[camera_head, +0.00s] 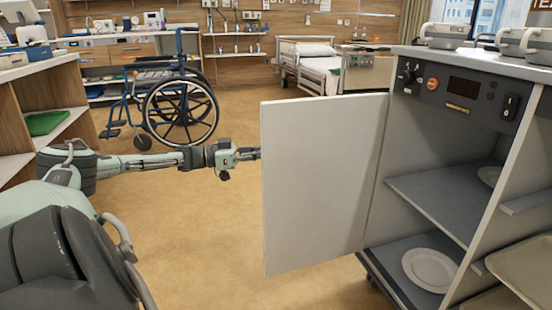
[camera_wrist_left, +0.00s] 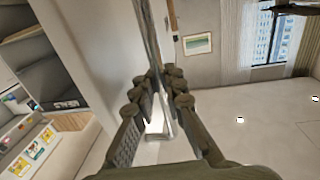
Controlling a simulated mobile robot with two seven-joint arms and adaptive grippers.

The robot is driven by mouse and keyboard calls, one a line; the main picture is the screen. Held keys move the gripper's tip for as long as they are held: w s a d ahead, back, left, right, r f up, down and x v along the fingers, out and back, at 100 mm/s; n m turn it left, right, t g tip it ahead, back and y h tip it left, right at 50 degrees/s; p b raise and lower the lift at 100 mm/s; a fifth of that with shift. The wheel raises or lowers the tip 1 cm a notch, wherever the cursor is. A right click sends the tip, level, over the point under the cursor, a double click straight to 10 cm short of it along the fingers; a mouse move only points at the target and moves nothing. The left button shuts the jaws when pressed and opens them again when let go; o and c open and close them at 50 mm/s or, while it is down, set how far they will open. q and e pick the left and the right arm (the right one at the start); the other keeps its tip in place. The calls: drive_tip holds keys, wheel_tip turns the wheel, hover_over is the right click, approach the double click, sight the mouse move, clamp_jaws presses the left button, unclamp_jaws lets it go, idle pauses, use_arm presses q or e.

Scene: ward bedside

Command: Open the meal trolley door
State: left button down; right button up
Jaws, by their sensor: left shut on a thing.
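The meal trolley (camera_head: 455,118) stands at the right in the head view. Its white door (camera_head: 322,180) is swung wide open to the left, showing grey shelves inside. My left gripper (camera_head: 248,154) is at the door's free edge, with my arm reaching in from the left. In the left wrist view the fingers of my left gripper (camera_wrist_left: 163,82) are closed on the edge of the door (camera_wrist_left: 110,40). The far side of the door, and any handle there, is hidden in the head view. My right gripper is not in view.
A white plate (camera_head: 430,269) lies on the trolley's lower shelf. A blue wheelchair (camera_head: 165,95) stands behind my left arm, with a bed (camera_head: 308,66) farther back. A shelf unit (camera_head: 45,105) is at the left. The floor left of the door is clear.

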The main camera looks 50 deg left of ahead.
use_arm(q)
drive_tip(key=shift+d, duration=0.15)
drive_tip(key=c, duration=1.9)
unclamp_jaws()
drive_tip(key=shift+w, duration=0.15)
drive_tip(key=shift+o, duration=0.2)
drive_tip(key=shift+s+a, duration=0.3)
drive_tip(key=shift+s, duration=0.05)
drive_tip(key=v, duration=1.1)
